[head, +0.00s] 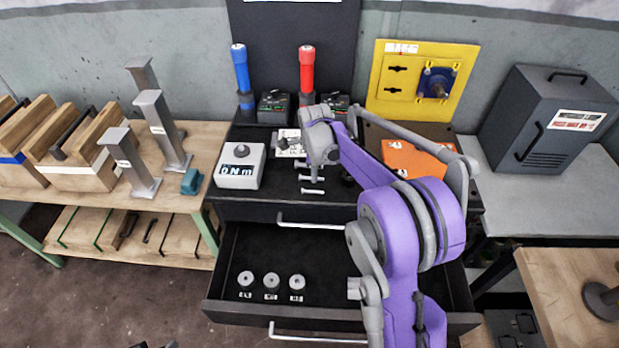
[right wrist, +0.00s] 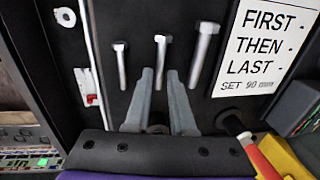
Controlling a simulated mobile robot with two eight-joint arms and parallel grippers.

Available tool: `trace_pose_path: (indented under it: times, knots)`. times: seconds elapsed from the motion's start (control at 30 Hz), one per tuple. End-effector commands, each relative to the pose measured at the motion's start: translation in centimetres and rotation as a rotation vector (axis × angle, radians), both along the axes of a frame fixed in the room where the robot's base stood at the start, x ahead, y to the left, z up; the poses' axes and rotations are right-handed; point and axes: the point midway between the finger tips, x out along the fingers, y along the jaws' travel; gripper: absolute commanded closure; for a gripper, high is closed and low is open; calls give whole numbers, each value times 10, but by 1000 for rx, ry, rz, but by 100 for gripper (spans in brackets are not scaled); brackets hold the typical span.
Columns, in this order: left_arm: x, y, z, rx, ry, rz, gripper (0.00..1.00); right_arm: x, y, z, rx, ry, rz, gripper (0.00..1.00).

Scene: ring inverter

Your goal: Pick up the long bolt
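Three silver bolts lie in a row on the black cabinet top. In the right wrist view these are a left bolt (right wrist: 121,68), a middle bolt (right wrist: 160,60) and a right bolt (right wrist: 204,54), which looks longest. The long bolt lies nearest the white sign; in the head view it is the farthest of the row (head: 308,165), partly behind my right gripper (head: 318,165). In the right wrist view the right gripper (right wrist: 161,76) is open, its fingertips on either side of the middle bolt's shank. Height above it is unclear. Dark tips at the head view's bottom edge may be my left gripper (head: 154,346).
The white sign (right wrist: 258,45) lies beside the bolts. A white torque box (head: 240,166) stands left of them; red (head: 307,70) and blue (head: 241,70) handled tools stand behind. An orange case (head: 412,160) is at right. The open drawer (head: 335,290) below holds several ring parts.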

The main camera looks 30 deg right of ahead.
Motion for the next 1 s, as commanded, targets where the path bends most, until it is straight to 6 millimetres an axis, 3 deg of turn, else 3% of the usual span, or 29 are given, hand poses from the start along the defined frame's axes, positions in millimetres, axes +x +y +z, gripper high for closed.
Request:
trace_pose_path:
  times: [0.1,0.33,0.47,1.0]
  knots:
    - [0,0,0,0,0,0,50,1,-1,-10,0,0,0,78]
    - [0,0,0,0,0,0,50,1,-1,-11,0,0,0,78]
    - [0,0,0,0,0,0,50,1,-1,-11,0,0,0,100]
    - [0,0,0,0,0,0,50,1,-1,-4,0,0,0,100]
